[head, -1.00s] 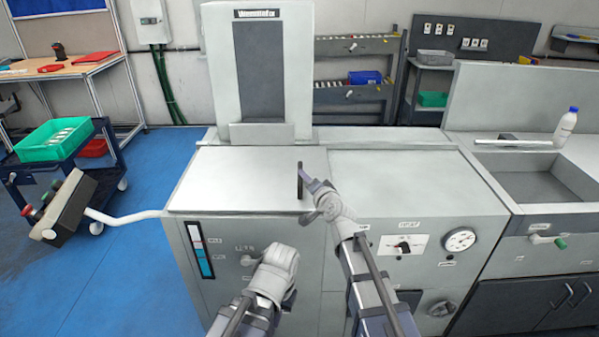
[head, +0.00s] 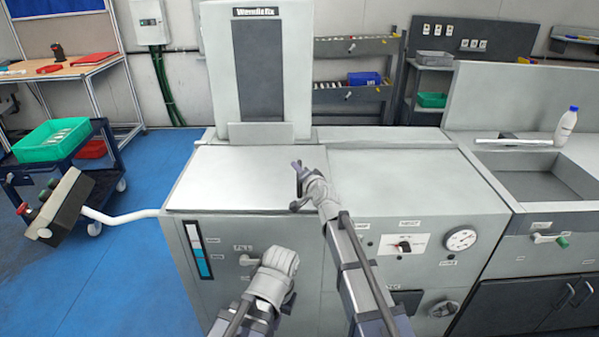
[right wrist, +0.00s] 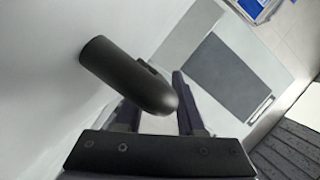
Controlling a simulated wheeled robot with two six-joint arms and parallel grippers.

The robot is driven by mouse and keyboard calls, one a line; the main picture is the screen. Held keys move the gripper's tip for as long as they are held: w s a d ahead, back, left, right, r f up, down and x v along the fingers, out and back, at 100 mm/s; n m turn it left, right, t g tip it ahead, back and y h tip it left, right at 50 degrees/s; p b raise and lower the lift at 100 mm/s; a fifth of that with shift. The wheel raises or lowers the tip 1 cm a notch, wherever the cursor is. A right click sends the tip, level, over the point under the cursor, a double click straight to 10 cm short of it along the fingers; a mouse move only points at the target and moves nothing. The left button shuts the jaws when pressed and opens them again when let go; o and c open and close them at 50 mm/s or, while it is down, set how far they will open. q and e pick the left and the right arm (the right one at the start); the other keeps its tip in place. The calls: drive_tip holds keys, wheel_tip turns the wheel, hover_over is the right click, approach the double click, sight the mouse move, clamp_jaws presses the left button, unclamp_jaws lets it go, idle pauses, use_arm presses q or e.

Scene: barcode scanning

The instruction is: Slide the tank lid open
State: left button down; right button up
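The tank lid (head: 240,180) is the flat, shiny steel panel on the left half of the machine top, and it looks closed. Its black bar handle (right wrist: 120,72) shows large in the right wrist view, with its rounded end over the space between my fingers. My right gripper (head: 297,186) is at the lid's right edge in the head view, where it hides the handle. Its two fingers (right wrist: 158,112) stand apart, and I cannot tell whether they touch the handle. My left gripper (head: 276,270) is low in front of the machine; its fingers are hidden.
A tall panel (head: 258,70) stands behind the lid. The right half of the machine top (head: 410,180) is clear. The front carries a gauge (head: 461,240) and a knob (head: 403,245). A control box (head: 60,205) on a white arm sticks out at the left.

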clamp_jaws()
idle(1.1)
